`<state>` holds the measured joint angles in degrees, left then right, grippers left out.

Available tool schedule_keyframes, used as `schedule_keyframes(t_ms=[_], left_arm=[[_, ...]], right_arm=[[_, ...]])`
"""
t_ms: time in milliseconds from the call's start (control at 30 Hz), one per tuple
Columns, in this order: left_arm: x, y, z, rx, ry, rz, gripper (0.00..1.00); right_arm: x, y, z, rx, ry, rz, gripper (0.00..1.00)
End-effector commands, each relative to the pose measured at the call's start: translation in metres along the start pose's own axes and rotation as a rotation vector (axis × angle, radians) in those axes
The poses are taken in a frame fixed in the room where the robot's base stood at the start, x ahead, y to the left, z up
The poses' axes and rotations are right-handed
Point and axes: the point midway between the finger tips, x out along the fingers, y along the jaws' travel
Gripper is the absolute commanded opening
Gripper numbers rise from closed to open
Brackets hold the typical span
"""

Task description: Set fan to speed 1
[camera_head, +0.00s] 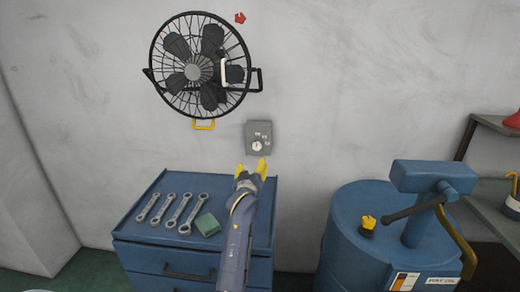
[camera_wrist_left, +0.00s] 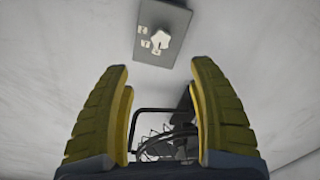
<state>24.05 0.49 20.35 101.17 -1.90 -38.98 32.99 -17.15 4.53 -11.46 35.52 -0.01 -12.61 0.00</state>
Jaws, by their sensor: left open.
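The black wall fan (camera_head: 197,68) hangs on the wall at the upper left of the head view; part of its cage shows between my fingers in the left wrist view (camera_wrist_left: 170,145). A grey control box (camera_head: 262,139) is on the wall below and right of the fan, with a white knob (camera_head: 257,146) and several small white labels. In the left wrist view the knob (camera_wrist_left: 159,40) is beyond my fingertips. My left gripper (camera_head: 252,168) is open and empty, just below the box and apart from the knob. My right gripper is not in view.
A blue cabinet (camera_head: 150,233) stands below, with several wrenches (camera_head: 172,212) and a green block (camera_head: 207,225) on top. A blue machine (camera_head: 350,215) stands at the right, beside a shelf (camera_head: 492,125). The wall around the box is clear.

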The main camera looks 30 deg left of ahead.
Motion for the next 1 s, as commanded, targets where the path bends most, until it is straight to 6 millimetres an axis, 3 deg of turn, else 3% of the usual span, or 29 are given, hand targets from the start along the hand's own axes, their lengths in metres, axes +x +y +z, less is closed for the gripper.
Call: schedule_keyframes(t_ms=[1000], left_arm=[[0.142,-0.001,0.000,0.001,-0.002,-0.002,0.60]], right_arm=[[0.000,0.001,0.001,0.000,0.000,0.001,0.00]])
